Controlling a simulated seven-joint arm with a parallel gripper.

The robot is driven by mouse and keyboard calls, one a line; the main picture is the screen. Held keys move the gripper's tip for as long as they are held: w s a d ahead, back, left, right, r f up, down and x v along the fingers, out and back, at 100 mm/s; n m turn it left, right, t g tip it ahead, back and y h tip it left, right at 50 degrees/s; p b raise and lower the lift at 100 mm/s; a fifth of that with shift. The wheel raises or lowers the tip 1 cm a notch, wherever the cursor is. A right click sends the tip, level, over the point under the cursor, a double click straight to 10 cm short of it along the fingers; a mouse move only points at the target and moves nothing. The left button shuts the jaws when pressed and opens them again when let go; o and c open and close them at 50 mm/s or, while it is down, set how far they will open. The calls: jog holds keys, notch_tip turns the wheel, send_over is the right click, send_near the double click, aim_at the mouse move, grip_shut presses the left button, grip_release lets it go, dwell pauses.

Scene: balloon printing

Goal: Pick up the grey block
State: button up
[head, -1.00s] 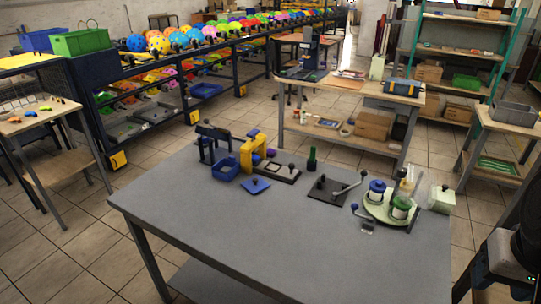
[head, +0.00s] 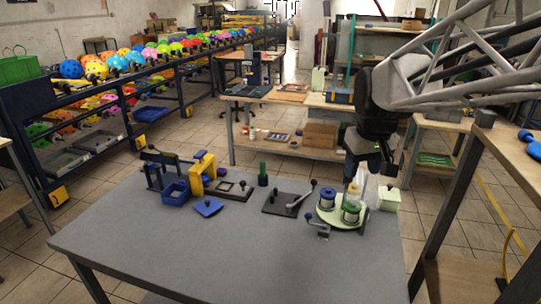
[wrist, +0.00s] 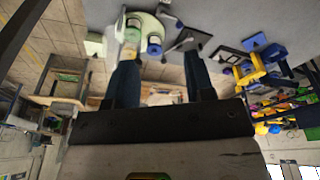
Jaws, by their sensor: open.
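A small dark grey block (head: 486,119) sits at the near left corner of a wooden table on the right in the head view. I cannot make it out in the wrist view. My gripper (head: 371,172) is raised over the back right of the grey table, well left of the block. Its two fingers (wrist: 161,80) are apart in the wrist view, with nothing held between them.
The grey table (head: 215,255) holds a green round base with jars (head: 342,214), a dark plate with a lever (head: 286,204), a yellow press (head: 196,175) and blue parts (head: 208,207). A blue object (head: 530,140) lies on the wooden table (head: 510,150). The grey table's front is clear.

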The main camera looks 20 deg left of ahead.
jog(key=w+a+f+n, duration=0.2)
jog(key=w+a+n, duration=0.1)
jog(key=w+a, duration=0.95)
jog(key=n+g, duration=0.2)
jog(key=n, duration=0.7)
send_over(176, 194)
jog(key=d, duration=0.1)
jog(key=shift+y, duration=0.3)
notch_tip(176, 194, down, 25)
jog(key=shift+d+r, duration=0.1)
jog(key=shift+r, duration=0.05)
jog(key=shift+f, duration=0.35)
jog(key=shift+a+f, duration=0.2)
jog(key=shift+f, duration=1.1)
